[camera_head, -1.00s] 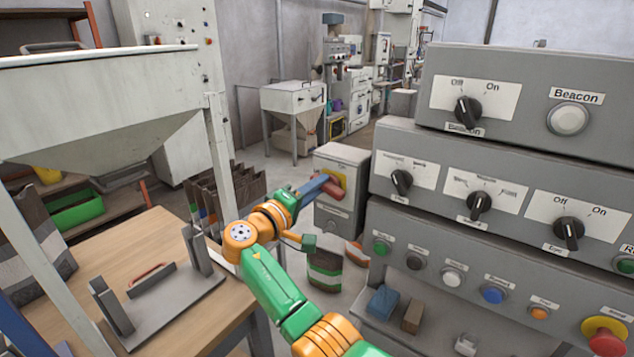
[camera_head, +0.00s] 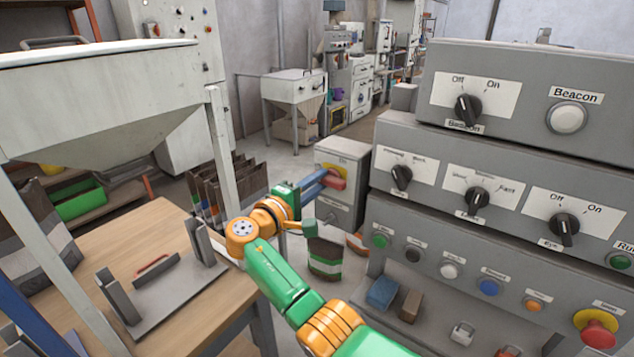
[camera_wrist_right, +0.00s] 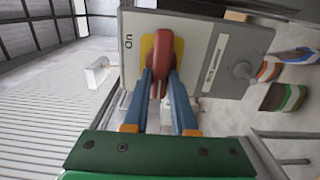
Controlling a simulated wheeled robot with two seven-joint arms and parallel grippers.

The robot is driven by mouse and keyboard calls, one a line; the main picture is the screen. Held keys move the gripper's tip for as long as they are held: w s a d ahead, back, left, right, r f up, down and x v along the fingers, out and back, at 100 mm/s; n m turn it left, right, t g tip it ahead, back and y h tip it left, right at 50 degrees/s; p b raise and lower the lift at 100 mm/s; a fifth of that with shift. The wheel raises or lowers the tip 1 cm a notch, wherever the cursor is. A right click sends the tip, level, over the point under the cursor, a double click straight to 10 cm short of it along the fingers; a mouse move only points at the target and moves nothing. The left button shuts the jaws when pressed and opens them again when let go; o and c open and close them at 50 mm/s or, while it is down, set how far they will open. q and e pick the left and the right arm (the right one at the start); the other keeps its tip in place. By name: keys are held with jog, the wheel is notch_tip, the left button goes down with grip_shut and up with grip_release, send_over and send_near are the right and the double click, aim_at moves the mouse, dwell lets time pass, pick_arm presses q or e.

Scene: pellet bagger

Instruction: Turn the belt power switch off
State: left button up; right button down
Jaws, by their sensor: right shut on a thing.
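The belt power switch has a red handle (camera_head: 338,183) on a yellow plate (camera_head: 327,167), on the front of a small grey box (camera_head: 343,158) beyond the table. My right gripper (camera_head: 326,180) reaches it with its blue fingers. In the right wrist view the fingers (camera_wrist_right: 161,84) lie on both sides of the red handle (camera_wrist_right: 163,52), shut on it. The word "On" shows at the left of the yellow plate (camera_wrist_right: 146,50) there. A second label on the box is too small to read surely. My left gripper is not in view.
A large grey control panel (camera_head: 400,228) with dials and buttons stands close on the right. A wooden table (camera_head: 160,222) with a grey fixture is at left, beneath a white hopper (camera_head: 110,95).

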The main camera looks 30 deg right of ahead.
jog(key=c, duration=0.7)
grip_release()
jog(key=shift+d, duration=0.15)
jog(key=b+v, duration=0.2)
jog(key=v, duration=0.5)
